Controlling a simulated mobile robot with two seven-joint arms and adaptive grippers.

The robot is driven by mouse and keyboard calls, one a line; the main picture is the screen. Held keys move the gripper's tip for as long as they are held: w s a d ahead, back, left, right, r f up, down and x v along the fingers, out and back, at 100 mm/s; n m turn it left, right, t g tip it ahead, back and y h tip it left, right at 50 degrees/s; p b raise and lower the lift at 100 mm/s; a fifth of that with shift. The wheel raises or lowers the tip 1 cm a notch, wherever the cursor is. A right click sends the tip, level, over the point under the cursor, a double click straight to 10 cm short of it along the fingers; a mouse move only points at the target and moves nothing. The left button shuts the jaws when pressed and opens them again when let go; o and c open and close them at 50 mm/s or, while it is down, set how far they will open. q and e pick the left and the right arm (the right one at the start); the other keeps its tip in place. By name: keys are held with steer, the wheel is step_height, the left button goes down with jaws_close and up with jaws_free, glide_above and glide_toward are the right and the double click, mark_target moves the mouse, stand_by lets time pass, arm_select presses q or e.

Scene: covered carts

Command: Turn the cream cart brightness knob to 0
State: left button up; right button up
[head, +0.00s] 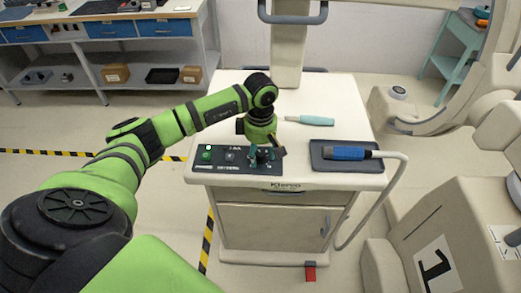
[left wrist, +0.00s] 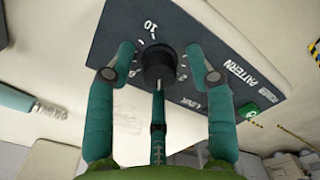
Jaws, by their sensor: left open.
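The cream cart (head: 290,188) stands in the middle of the head view, with a dark control panel (head: 221,167) on its top at the front left. In the left wrist view the panel (left wrist: 208,28) carries a round black knob (left wrist: 158,65) with a white scale; 10 and 2 can be read. I cannot tell clearly where the knob points. My left gripper (head: 262,160) is over the panel. In the left wrist view its teal fingers (left wrist: 163,75) are open around the knob, with gaps at both sides. The gripper hides the knob in the head view.
A green button (head: 207,147) is on the panel. A blue-handled probe (head: 346,153) with a pale cable lies on a dark pad at the cart's right. A teal-and-white tool (head: 311,120) lies behind. A cream machine (head: 440,250) stands at the right; a blue-drawered bench (head: 108,30) at the back left.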

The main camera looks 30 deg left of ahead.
arm_select(q)
steer(key=shift+c, duration=0.4)
jaws_close()
